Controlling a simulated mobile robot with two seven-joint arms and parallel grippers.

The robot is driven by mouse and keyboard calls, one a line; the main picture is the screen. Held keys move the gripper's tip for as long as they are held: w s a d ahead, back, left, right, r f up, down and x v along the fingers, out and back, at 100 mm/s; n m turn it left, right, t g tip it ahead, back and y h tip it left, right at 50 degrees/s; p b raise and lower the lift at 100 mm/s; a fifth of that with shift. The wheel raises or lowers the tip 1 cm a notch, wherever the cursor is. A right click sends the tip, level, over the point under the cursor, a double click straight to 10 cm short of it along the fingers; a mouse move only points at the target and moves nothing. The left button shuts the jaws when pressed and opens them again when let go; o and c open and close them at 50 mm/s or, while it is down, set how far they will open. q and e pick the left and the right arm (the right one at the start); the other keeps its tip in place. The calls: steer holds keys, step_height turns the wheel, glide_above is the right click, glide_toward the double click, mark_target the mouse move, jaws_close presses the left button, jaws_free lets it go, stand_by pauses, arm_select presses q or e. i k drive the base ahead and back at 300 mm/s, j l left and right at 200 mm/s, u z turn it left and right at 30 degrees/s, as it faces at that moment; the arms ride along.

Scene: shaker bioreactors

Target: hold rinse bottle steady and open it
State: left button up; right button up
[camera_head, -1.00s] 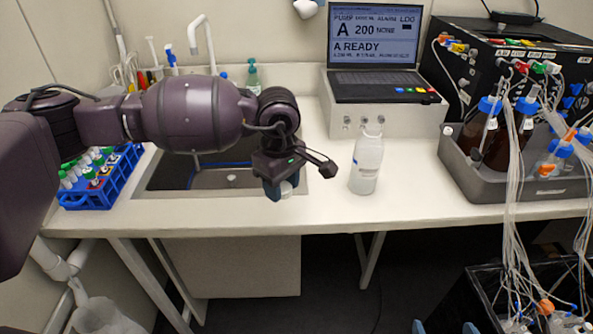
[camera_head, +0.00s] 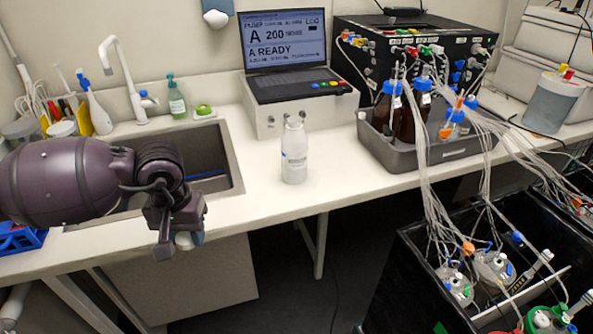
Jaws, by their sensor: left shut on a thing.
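The rinse bottle (camera_head: 294,155), translucent white with a small printed label, stands upright on the bench to the right of the sink. No gripper touches it. The top of its neck looks pale, and I cannot tell whether a cap is on it. My left gripper (camera_head: 184,240) hangs at the bench's front edge, lower left of the bottle and apart from it. It is shut on a small whitish thing, mostly hidden between the fingers, which I cannot identify for sure. My right gripper is not in view.
The sink (camera_head: 215,160) lies behind my left arm. A grey pump box with a laptop (camera_head: 290,90) stands behind the bottle. A grey tray (camera_head: 400,157) with brown bottles and tubing is to its right. A black crate (camera_head: 390,290) with tubed vessels is at lower right. The bench around the bottle is clear.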

mark_target(294, 141)
steer(key=k+z, duration=0.15)
steer(key=k, duration=0.45)
steer(key=z, duration=1.15)
steer(key=i+j+z, duration=0.1)
steer(key=z, duration=0.85)
steer(key=j, duration=1.25)
steer(key=i+j, duration=0.15)
steer(key=j, duration=1.1)
